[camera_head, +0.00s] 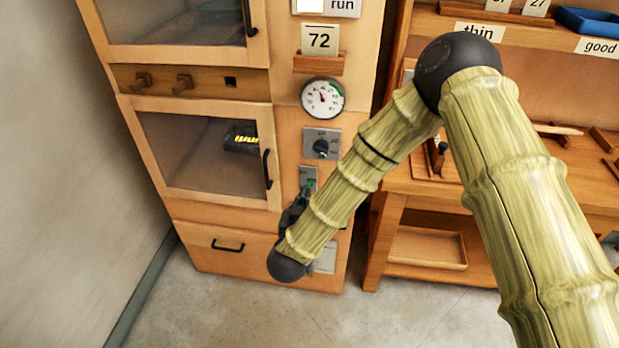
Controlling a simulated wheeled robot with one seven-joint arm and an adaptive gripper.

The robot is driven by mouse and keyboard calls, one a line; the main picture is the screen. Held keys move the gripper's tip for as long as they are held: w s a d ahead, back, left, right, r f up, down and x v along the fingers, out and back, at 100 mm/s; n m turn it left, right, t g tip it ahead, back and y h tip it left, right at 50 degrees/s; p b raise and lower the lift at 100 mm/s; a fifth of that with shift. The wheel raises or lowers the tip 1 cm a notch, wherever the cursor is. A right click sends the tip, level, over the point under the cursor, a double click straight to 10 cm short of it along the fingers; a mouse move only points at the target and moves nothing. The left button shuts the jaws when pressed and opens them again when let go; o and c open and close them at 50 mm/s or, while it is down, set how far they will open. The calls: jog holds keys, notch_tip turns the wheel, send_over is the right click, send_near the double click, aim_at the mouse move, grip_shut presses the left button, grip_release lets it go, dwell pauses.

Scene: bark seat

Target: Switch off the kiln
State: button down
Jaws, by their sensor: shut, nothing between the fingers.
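The kiln (290,140) is a tall light-wood cabinet at the left of the head view, with glass-fronted doors. On its right-hand panel are a round gauge (322,98), a grey plate with a black rotary knob (321,147), and a smaller grey switch plate (308,173) below. My gripper (307,190) is shut and empty, just at the lower part of that small plate. It hides part of the plate, and I cannot tell whether it touches. A bit of green shows there. The switch's position is hidden.
Black handles (267,168) stick out from the doors. A wooden shelf bench (440,200) with trays and tools stands to the right, behind my arm. A wall (60,180) bounds the left. The floor in front is clear.

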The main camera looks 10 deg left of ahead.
aim_at(311, 183)
jog(key=shift+a+r, duration=0.1)
jog(key=shift+r, duration=0.15)
jog(key=shift+w, duration=0.1)
jog(key=w, duration=0.3)
jog(key=w+f+p, duration=0.1)
jog(key=w, duration=0.2)
jog(key=w+p, duration=0.1)
jog(key=w, duration=0.2)
jog(key=shift+a+f, duration=0.2)
jog(key=shift+a, duration=0.05)
jog(key=shift+w+f, duration=0.1)
jog(key=shift+w, duration=0.3)
jog(key=shift+f, duration=0.1)
